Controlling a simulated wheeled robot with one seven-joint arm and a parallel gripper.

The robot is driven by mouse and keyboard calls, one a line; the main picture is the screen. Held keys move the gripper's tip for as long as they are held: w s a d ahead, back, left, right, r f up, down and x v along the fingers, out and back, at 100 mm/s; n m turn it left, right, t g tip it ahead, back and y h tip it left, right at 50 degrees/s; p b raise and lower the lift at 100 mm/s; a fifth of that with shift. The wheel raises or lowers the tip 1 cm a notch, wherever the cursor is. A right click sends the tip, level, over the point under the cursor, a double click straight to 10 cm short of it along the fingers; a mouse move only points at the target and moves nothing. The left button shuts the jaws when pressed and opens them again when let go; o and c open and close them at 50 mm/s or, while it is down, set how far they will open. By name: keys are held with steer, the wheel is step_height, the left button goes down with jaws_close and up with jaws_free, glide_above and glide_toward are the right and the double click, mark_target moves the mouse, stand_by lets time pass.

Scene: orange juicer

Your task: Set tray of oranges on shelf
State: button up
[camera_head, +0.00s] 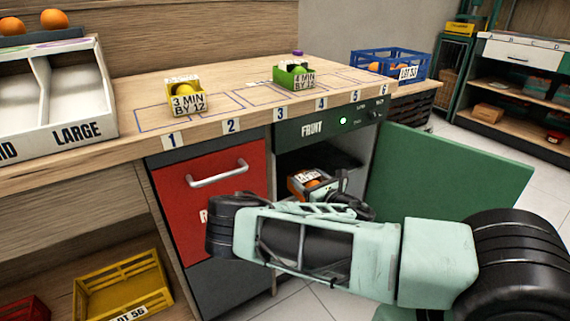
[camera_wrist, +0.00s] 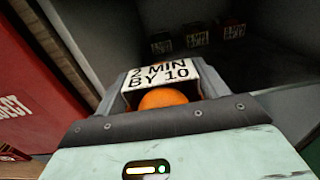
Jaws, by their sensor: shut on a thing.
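The tray of oranges (camera_head: 296,185) is at the mouth of the open cabinet labelled FRUIT (camera_head: 312,128). In the wrist view the tray (camera_wrist: 134,98) has a white label reading "2 MIN BY 10", with an orange (camera_wrist: 162,98) below it. My gripper (camera_wrist: 168,78) is shut on the tray, with a finger on each side; it shows partly in the head view (camera_head: 320,187). The dark shelf surface (camera_wrist: 245,72) inside the cabinet lies beyond the tray. I cannot tell whether the tray touches it.
Several small labelled trays (camera_wrist: 196,40) stand deep inside the cabinet. The green door (camera_head: 450,180) is swung open to the right. A red drawer front (camera_head: 205,175) borders the left. Two labelled fruit trays, yellow (camera_head: 184,88) and green (camera_head: 293,77), stand on the counter above.

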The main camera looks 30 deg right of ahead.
steer(key=w, duration=0.4)
steer(key=w+b, duration=0.1)
steer(key=w, duration=0.4)
steer(key=w+b, duration=0.1)
steer(key=w, duration=0.4)
steer(key=shift+a, duration=0.25)
steer(key=shift+w+f+b, duration=0.15)
steer(key=shift+f+b, duration=0.35)
steer(key=shift+f, duration=1.2)
steer(key=shift+f, duration=0.1)
steer(key=shift+f, duration=0.2)
steer(key=o, duration=1.1)
steer(key=shift+r, duration=0.1)
